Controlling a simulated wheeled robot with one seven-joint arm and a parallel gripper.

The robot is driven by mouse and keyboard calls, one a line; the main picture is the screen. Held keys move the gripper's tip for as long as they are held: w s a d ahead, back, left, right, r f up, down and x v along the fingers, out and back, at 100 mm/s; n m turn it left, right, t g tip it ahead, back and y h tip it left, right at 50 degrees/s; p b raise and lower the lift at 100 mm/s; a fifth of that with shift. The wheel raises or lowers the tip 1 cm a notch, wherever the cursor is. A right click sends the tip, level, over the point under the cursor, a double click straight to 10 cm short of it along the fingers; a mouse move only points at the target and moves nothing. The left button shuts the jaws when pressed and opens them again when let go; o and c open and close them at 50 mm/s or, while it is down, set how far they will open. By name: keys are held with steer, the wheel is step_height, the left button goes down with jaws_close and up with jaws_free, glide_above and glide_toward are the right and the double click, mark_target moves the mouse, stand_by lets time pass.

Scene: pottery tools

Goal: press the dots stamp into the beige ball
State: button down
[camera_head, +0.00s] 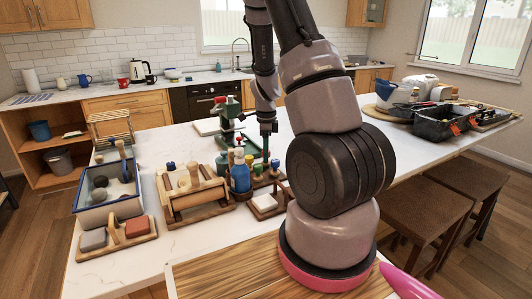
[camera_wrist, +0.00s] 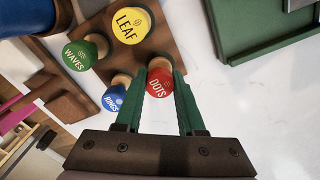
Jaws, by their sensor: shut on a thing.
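The dots stamp (camera_wrist: 158,84) has a round red top lettered DOTS and stands at the corner of a brown wooden rack (camera_wrist: 168,54) in the wrist view. My gripper (camera_wrist: 161,75) has its green fingers on either side of the stamp and is shut on it. In the head view my gripper (camera_head: 267,150) points down over the rack, behind the blue bottle. The dots stamp is hard to make out there. I cannot pick out a beige ball for certain in either view; my arm hides part of the counter.
Leaf (camera_wrist: 127,25), waves (camera_wrist: 85,52) and rings (camera_wrist: 113,99) stamps stand close by in the rack. A blue bottle (camera_head: 240,177) and a green device (camera_head: 227,115) are near my gripper.

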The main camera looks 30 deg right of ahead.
steer(key=shift+f, duration=0.25)
stand_by(0.3)
steer(key=shift+c, duration=2.2)
jaws_free()
step_height(320, 180, up, 11)
steer(key=shift+f, duration=0.1)
steer(key=s+a+r+n+t+y, duration=0.1)
steer(key=s+a+r+n, duration=0.2)
steer(key=r, duration=0.2)
steer(key=s+a+r+n+t, duration=0.2)
steer(key=a+r+n, duration=0.15)
steer(key=r, duration=0.25)
steer(key=s+a+r+n+t+y, duration=0.1)
steer(key=s+a+r+n, duration=0.15)
steer(key=r+n, duration=0.2)
steer(key=s+a+r+n+t, duration=0.1)
steer(key=s+a+r+n, duration=0.1)
steer(key=s+r+n, duration=0.2)
steer(key=s+a+r+n+t, duration=0.2)
steer(key=s+r+n, duration=0.2)
steer(key=s, duration=0.4)
steer(key=shift+a+n, duration=0.25)
steer(key=shift+n, duration=0.15)
